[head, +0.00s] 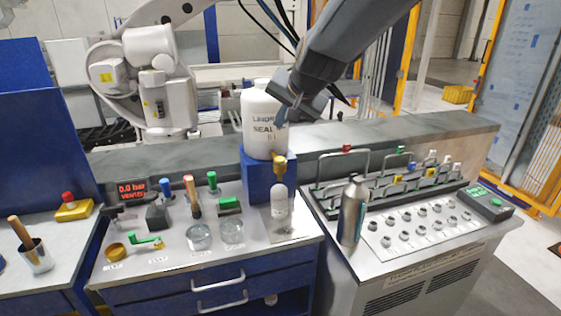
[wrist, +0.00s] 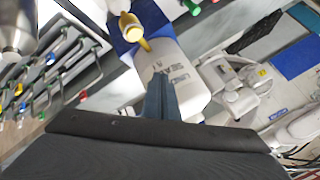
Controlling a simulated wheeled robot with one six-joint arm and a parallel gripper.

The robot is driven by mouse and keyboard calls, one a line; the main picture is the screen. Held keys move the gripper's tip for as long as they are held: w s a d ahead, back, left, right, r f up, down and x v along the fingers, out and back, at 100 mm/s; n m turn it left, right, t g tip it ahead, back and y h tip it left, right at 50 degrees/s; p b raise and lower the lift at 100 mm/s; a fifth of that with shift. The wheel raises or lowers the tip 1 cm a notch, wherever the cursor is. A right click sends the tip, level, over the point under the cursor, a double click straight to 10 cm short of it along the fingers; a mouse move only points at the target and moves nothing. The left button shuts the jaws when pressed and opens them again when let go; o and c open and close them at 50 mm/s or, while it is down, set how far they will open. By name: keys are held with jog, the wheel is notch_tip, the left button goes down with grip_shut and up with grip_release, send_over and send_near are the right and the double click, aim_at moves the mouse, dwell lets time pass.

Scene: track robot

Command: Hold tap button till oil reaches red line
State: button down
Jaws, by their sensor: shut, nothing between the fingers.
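A white canister (head: 262,135) with black lettering stands on a blue block (head: 257,178). A yellow tap (head: 280,163) shows at its front, above a pale, clear-looking vessel (head: 279,200). I cannot make out a red line or an oil level on it. My gripper (head: 281,121) is shut and empty, in front of the canister's upper part and above the tap. In the wrist view, the blue fingers (wrist: 160,82) overlap the canister (wrist: 185,85), and the yellow tap (wrist: 131,28) is beyond their tips. I cannot tell whether they touch the canister.
A red-lettered display (head: 131,188) sits at the left. A grey ledge (head: 400,130) runs behind.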

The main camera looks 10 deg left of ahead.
aim_at(281, 160)
jog(key=shift+f+b, duration=2.9)
jog(key=shift+f, duration=0.85)
jog(key=shift+f, duration=0.15)
jog(key=shift+f+b, duration=0.25)
jog(key=shift+b, duration=0.1)
jog(key=shift+f+b, duration=0.35)
jog(key=shift+f, duration=0.15)
dwell(0.4)
dwell(0.5)
jog(key=shift+r+p, duration=0.7)
jog(key=shift+r, duration=0.2)
jog(key=shift+r+p, duration=2.1)
jog(key=shift+r, duration=0.4)
